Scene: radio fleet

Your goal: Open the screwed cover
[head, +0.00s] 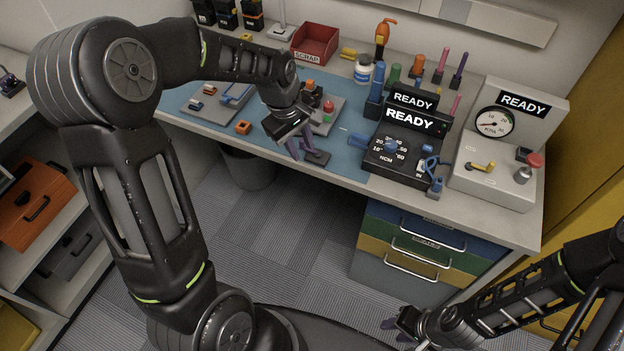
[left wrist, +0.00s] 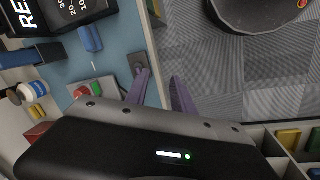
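I cannot tell for sure which part is the screwed cover. A grey plate (head: 212,108) with a blue-framed part (head: 237,93) lies on the left of the blue mat. A small dark plate (head: 318,158) lies at the mat's front edge; it also shows in the left wrist view (left wrist: 136,62). My left gripper (head: 308,150) is over the mat's front edge at this dark plate, its purple fingers (left wrist: 160,85) apart with nothing between them. Whether a finger touches the plate is unclear. My right gripper (head: 394,330) is low, in front of the drawers, fingers apart and empty.
A fixture with red and green buttons (head: 328,112) stands behind my left gripper. A black READY torque unit (head: 395,155) and a grey gauge tester (head: 500,175) stand to the right. A red scrap bin (head: 315,42) and upright tools are behind. A dark bin (head: 247,170) stands below.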

